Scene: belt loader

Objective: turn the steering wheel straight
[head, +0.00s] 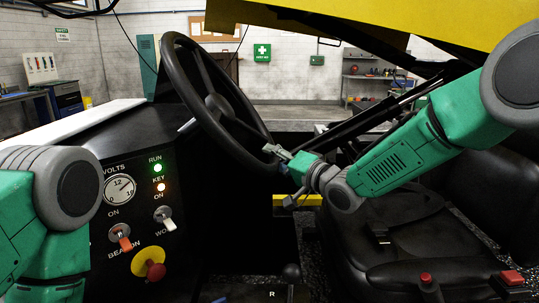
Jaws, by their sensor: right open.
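The black steering wheel (216,103) stands on the dash left of centre in the head view, its rim steeply tilted. My right gripper (276,172) is at the lower right part of the rim, with its fingers apart. One finger lies close to or over the rim; I cannot tell if it touches. My left arm shows at the lower left edge, and its gripper is out of the picture.
The control panel (140,215) left of the wheel has a volts gauge, lit RUN and KEY lamps, switches and a red knob (155,270) on yellow. A black seat (400,240) is at right. A yellow panel (400,20) hangs overhead.

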